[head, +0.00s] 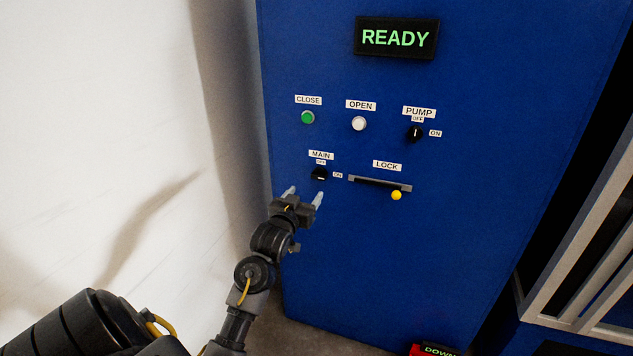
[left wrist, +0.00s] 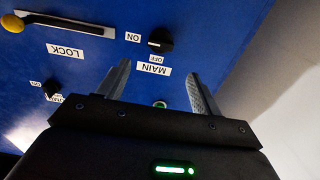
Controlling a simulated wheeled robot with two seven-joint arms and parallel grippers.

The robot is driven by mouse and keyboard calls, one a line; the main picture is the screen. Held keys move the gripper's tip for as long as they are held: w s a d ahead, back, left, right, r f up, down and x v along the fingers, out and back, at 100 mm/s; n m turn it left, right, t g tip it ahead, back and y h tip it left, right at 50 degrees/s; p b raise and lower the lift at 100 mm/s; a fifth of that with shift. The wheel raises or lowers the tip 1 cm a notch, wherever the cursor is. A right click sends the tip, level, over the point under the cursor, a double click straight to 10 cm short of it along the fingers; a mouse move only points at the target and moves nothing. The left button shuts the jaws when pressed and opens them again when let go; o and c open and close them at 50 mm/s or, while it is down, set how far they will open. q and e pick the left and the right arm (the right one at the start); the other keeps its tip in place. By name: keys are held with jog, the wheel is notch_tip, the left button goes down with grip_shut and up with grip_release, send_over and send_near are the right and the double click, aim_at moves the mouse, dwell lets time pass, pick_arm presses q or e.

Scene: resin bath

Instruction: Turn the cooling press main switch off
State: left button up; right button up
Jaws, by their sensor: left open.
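The main switch (head: 320,174) is a small black rotary knob on the blue cabinet front, under the MAIN label. OFF is marked above it and ON to its right. Its pale mark looks level, along the ON direction, unlike the upright mark on the pump knob. My left gripper (head: 304,194) is open and empty, just below and left of the knob. In the left wrist view the picture is upside down; the knob (left wrist: 160,40) lies beyond the open fingertips (left wrist: 158,75), apart from them. My right gripper is not in view.
The lock slot has a yellow-knobbed lever (head: 396,195) right of the main switch. Above are the green CLOSE button (head: 307,118), the white OPEN button (head: 359,124) and the pump knob (head: 415,134). The display (head: 396,38) reads READY. A pale wall (head: 100,120) is at left.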

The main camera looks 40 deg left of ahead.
aim_at(318, 177)
pick_arm(q)
jog(key=x, duration=1)
jog(key=shift+s, duration=0.1)
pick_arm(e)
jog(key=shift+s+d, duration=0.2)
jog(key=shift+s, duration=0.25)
pick_arm(q)
jog(key=c, duration=1)
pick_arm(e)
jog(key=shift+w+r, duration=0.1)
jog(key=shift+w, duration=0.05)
